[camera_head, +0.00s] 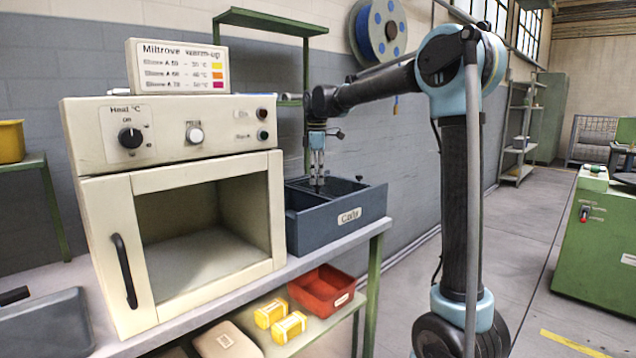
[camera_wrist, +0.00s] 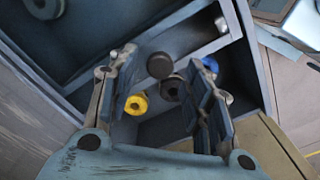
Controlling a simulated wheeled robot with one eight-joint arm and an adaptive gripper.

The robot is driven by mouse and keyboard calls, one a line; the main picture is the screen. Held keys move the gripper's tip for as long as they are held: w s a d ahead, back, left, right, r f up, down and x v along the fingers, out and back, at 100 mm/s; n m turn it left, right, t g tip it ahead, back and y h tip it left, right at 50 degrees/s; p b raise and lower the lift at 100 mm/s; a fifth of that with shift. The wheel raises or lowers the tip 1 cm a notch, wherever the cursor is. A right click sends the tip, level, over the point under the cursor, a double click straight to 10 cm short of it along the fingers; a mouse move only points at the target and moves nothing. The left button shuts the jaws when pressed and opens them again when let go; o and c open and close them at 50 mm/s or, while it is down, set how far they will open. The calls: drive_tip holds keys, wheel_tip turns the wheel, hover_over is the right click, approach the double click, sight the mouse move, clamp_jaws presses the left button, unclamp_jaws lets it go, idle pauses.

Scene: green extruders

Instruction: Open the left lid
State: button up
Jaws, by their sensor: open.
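I cannot make out a lid for certain in either view. My gripper (camera_head: 317,180) points down into the dark grey divided box on the bench, and its fingers are apart. In the wrist view my gripper (camera_wrist: 162,70) shows two spread fingers with nothing clasped between them. The grey box (camera_head: 350,222) has a label on its front and open-topped compartments. In the wrist view, a round dark piece (camera_wrist: 159,65), a yellow ring-shaped piece (camera_wrist: 136,104) and a blue-topped piece (camera_wrist: 210,64) show around the fingers. Contact with them cannot be told.
A cream heating cabinet (camera_head: 90,140) with a black handle (camera_head: 123,270) stands left of the box. A red bin (camera_head: 322,291) and yellow packs (camera_head: 289,327) sit on the lower shelf. A green machine (camera_head: 603,240) stands at right, across open floor.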

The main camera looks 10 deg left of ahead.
wheel_tip(320, 180, up, 10)
idle(0.4)
drive_tip(key=shift+d, duration=0.15)
drive_tip(key=s+d+f+m, duration=0.3)
drive_tip(key=s+d+f, duration=0.15)
drive_tip(key=d, duration=0.35)
drive_tip(key=s+d+f+m+t, duration=0.1)
drive_tip(key=s+d+f+m, duration=0.2)
drive_tip(key=s+d, duration=0.3)
drive_tip(key=s+d+f+m, duration=0.3)
drive_tip(key=s+d+m, duration=0.1)
drive_tip(key=d, duration=0.5)
drive_tip(key=s+d+f+m, duration=0.4)
drive_tip(key=s+d+f, duration=0.1)
drive_tip(key=s+f, duration=0.4)
drive_tip(key=s+d+f+m+t, duration=0.1)
drive_tip(key=s+d+f+m, duration=0.4)
drive_tip(key=s+f, duration=0.5)
wheel_tip(320, 180, down, 4)
drive_tip(key=shift+d+f, duration=0.1)
drive_tip(key=shift+d, duration=0.55)
drive_tip(key=shift+w+f, duration=0.15)
drive_tip(key=shift+w, duration=0.3)
